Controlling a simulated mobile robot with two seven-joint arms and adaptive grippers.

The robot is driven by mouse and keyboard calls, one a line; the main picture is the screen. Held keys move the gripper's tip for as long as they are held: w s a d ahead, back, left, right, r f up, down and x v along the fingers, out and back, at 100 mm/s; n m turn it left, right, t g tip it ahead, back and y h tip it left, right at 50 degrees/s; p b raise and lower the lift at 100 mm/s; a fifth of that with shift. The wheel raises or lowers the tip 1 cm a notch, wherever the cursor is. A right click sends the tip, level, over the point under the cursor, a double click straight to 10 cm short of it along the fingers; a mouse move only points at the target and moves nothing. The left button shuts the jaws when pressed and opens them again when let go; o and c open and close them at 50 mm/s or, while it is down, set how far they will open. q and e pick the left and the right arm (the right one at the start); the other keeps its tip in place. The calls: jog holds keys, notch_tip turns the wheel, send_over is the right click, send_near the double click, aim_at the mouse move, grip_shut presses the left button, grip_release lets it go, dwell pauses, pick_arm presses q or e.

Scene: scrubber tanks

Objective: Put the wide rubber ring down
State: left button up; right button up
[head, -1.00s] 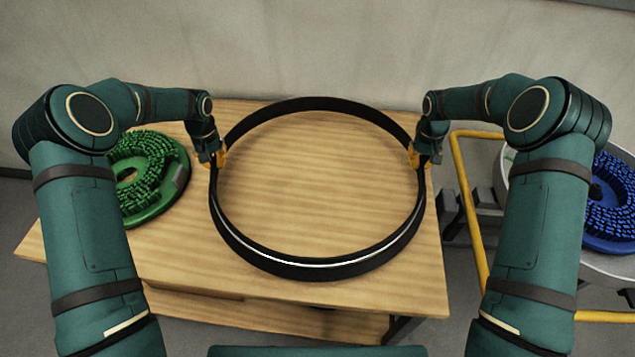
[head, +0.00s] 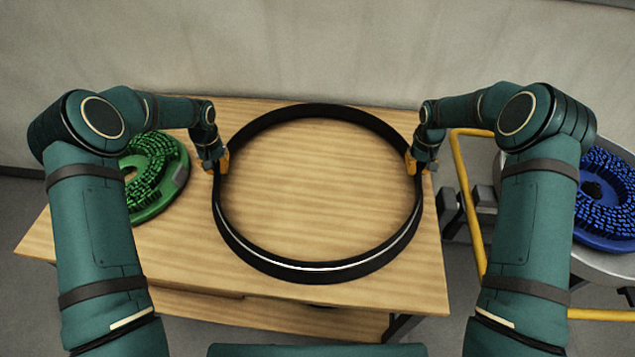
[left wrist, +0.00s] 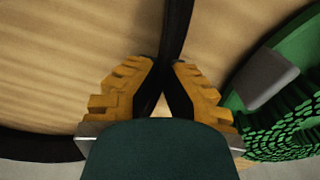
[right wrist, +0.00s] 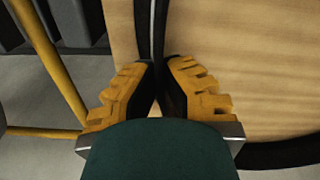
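The wide rubber ring (head: 318,269) is a large black hoop with a pale line along its near wall. It lies level over the wooden table in the head view; I cannot tell whether it touches the top. My left gripper (head: 218,162) is shut on the ring's left wall, and the wall runs between its orange fingers in the left wrist view (left wrist: 164,68). My right gripper (head: 415,163) is shut on the ring's right wall, which also shows between the fingers in the right wrist view (right wrist: 160,65).
The wooden table (head: 60,235) stands against a plain wall. A green round brush (head: 150,180) lies at its left. To the right are a yellow rail (head: 468,205) and a blue brush (head: 608,200) in a pale round housing. The table inside the ring is clear.

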pick_arm(q)
jog(key=o, duration=0.4)
jog(key=shift+r, duration=0.1)
pick_arm(e)
jog(key=o, duration=0.4)
jog(key=shift+r, duration=0.1)
pick_arm(q)
notch_tip(320, 180, up, 12)
pick_arm(e)
notch_tip(320, 180, up, 12)
jog(key=shift+r, duration=0.1)
dwell(0.5)
